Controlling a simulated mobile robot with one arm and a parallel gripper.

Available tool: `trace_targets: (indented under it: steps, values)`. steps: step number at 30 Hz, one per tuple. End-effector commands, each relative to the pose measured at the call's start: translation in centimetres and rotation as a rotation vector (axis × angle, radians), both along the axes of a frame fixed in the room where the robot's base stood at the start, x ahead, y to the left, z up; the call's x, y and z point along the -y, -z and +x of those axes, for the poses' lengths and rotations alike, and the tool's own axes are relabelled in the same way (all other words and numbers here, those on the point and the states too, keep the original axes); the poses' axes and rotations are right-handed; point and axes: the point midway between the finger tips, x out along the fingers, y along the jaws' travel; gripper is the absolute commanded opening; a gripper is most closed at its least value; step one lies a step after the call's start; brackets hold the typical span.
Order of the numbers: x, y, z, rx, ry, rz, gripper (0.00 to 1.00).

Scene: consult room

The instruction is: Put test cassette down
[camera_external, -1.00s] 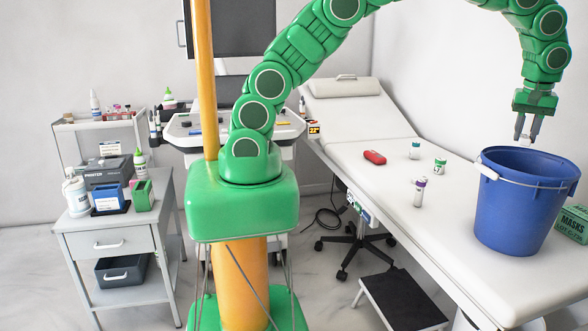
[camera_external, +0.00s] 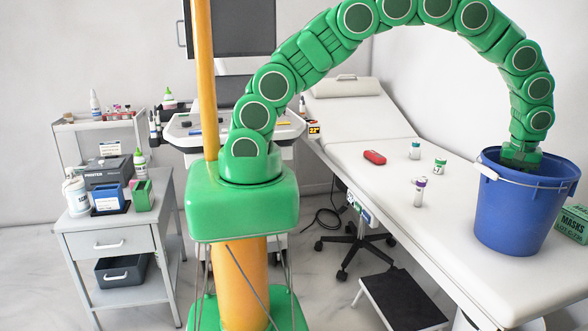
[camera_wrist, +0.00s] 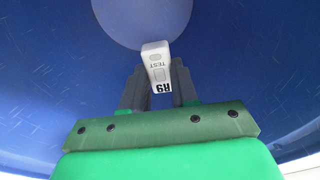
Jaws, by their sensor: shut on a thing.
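In the external view my green wrist (camera_external: 520,155) reaches down into the blue bucket (camera_external: 515,215). The fingers and the cassette are hidden behind the bucket's wall. I cannot tell whether the cassette touches the bottom.
The bucket stands on the white exam couch (camera_external: 400,175). A green masks box (camera_external: 573,222) is right of it. A purple-capped tube (camera_external: 419,192), small vials (camera_external: 440,166) and a red case (camera_external: 374,157) lie to its left. A black step stool (camera_external: 402,300) stands below.

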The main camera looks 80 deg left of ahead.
Motion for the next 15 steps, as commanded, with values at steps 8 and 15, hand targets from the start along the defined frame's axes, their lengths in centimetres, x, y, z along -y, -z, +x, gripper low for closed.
trace_targets:
  steps: [8,15]
  values:
    - [0.0,5.9,0.0,-0.002,0.002,0.001,0.00]
    - [0.1,8.5,0.1,0.001,0.001,-0.001,0.00]
